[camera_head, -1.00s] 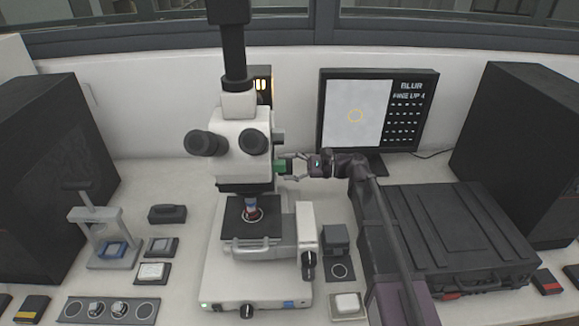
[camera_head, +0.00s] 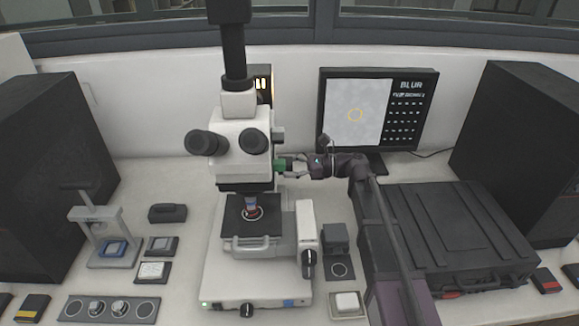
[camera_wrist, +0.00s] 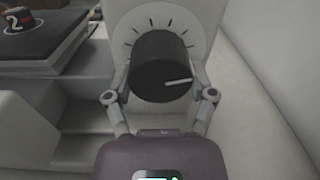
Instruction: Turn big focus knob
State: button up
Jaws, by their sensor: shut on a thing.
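The microscope (camera_head: 240,140) stands upright in the middle of the bench. Its large black focus knob (camera_wrist: 163,66) fills the middle of the wrist view, with a white pointer line aimed right and tick marks on the pale housing around it. The monitor (camera_head: 378,112) shows "BLUR" above smaller text and a yellow circle.
A black case (camera_head: 455,240) lies right of my arm. A dark box (camera_head: 335,238) and a white block (camera_head: 347,303) stand right of the microscope base. A small press (camera_head: 105,240) and several small trays are at the left.

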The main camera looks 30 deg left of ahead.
jog(key=shift+s, duration=0.1)
jog(key=o, duration=1.1)
jog(key=shift+c, duration=0.2)
jog(key=shift+d, duration=0.15)
jog(key=v, duration=1.1)
jog(key=shift+w+d, duration=0.3)
dwell(0.5)
